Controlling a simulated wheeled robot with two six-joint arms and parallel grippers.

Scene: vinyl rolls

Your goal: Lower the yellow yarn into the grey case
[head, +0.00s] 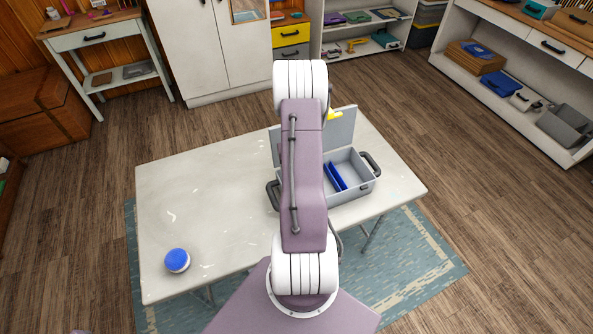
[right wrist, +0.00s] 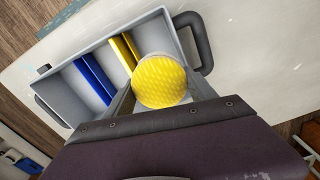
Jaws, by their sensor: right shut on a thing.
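The grey case (head: 357,183) stands open on the table, its lid (head: 342,128) raised at the back. Blue dividers (head: 335,176) stand inside it, and the right wrist view also shows blue dividers (right wrist: 95,78) and yellow dividers (right wrist: 122,50). My right gripper (right wrist: 162,88) is shut on the yellow yarn (right wrist: 160,82), a round, textured yellow piece. In the right wrist view the yarn overlaps the case's end near the yellow dividers; its height above the case is unclear. In the head view my right arm hides the gripper and part of the case. My left gripper is not in view.
A blue-topped round object (head: 177,260) sits at the table's front left. The left half of the white table (head: 200,205) is otherwise clear. The case has dark handles (right wrist: 195,42) at its ends. Shelves (head: 510,100) and cabinets stand well beyond the table.

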